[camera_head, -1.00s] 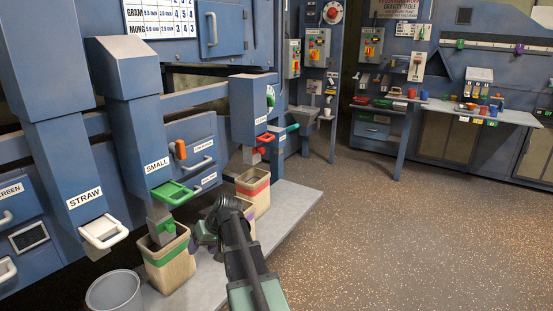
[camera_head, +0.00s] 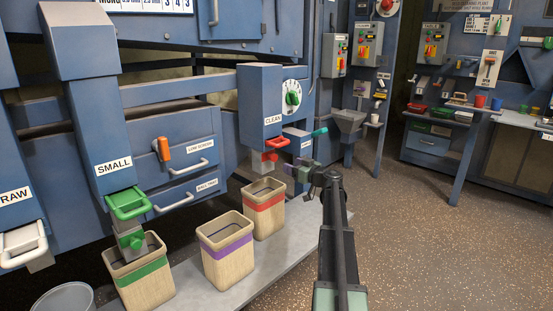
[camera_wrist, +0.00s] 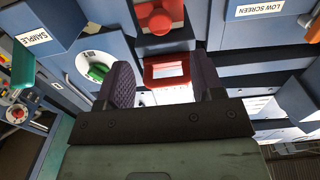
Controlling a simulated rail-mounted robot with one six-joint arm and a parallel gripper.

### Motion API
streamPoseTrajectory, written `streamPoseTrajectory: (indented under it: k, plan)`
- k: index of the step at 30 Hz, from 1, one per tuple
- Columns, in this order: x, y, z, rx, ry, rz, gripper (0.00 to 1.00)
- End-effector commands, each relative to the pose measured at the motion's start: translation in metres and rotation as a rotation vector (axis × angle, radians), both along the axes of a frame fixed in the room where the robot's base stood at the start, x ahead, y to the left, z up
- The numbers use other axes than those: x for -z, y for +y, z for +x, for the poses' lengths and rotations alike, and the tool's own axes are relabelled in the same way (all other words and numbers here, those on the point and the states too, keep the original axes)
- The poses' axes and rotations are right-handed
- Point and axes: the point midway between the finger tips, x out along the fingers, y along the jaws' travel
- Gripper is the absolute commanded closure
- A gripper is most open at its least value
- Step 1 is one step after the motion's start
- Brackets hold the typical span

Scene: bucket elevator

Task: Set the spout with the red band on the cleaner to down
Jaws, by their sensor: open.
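The red-banded spout (camera_head: 277,144) projects outward from the foot of the blue chute marked CLEAN (camera_head: 265,95). A red knob (camera_head: 269,157) sits just below it, above a bin. My gripper (camera_head: 300,170) is to the right of the spout and nearer to me. In the wrist view the gripper (camera_wrist: 162,88) is open, with a dark pad on each side. The red-banded spout (camera_wrist: 166,68) shows beyond and between the pads, with the red knob (camera_wrist: 155,18) above it in the picture. No contact is visible.
A green-handled dial (camera_head: 292,97) is on the side of the CLEAN chute. A teal handle (camera_head: 318,132) sticks out close to my gripper. The red-banded bin (camera_head: 264,210) and purple-banded bin (camera_head: 228,250) stand below. The green-handled SMALL spout (camera_head: 128,204) is at left.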

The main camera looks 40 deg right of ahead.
Motion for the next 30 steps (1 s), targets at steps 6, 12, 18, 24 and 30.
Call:
streamPoseTrajectory:
  k: [6,12,18,24,30]
  plan:
    - [0.0,0.003,0.035,-0.004,0.001,0.002,0.39]
    - [0.0,0.01,0.082,-0.003,0.001,0.002,0.39]
    - [0.0,0.013,0.105,-0.002,0.002,0.003,0.39]
    - [0.0,0.014,0.107,-0.002,0.002,0.003,0.39]
    - [0.0,0.014,0.106,-0.002,0.002,0.003,0.62]
